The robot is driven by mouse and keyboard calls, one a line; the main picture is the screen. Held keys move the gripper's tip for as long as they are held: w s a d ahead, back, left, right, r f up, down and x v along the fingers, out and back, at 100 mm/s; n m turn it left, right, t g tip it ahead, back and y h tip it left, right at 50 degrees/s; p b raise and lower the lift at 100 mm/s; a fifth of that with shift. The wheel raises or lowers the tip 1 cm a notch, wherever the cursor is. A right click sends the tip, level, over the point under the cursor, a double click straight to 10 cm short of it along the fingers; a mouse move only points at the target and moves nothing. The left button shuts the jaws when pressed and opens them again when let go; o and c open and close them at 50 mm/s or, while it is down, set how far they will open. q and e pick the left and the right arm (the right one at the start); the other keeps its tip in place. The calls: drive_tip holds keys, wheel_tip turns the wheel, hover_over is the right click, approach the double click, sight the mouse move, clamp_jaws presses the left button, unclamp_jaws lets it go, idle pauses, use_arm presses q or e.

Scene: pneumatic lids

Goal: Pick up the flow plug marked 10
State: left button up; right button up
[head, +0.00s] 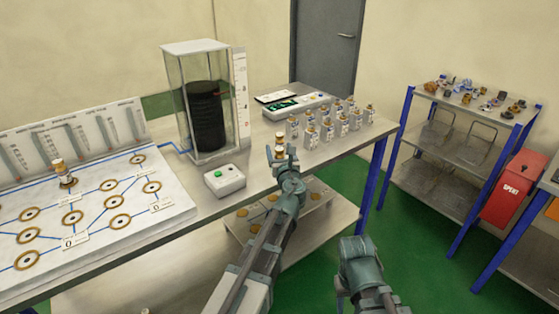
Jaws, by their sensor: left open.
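My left gripper (281,159) is open at the front edge of the bench, right of centre. A small brass-and-white plug (279,141) stands upright at its fingertips, partly hidden by them. I cannot tell whether the fingers touch it. Several clear blocks with brass-topped plugs (341,125) stand in a group just behind and to the right. Their numbers are too small to read, so I cannot tell which is marked 10. Another similar plug (65,179) stands on the white board at left. My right gripper (357,247) is low in front of the bench, and its fingers are unclear.
The white board (105,222) has brass rings and blue lines. A shelf rack (455,150) and red bin (512,188) are at right.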

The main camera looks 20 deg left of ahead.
use_arm(q)
clamp_jaws()
drive_tip(key=shift+r, duration=0.1)
idle(0.4)
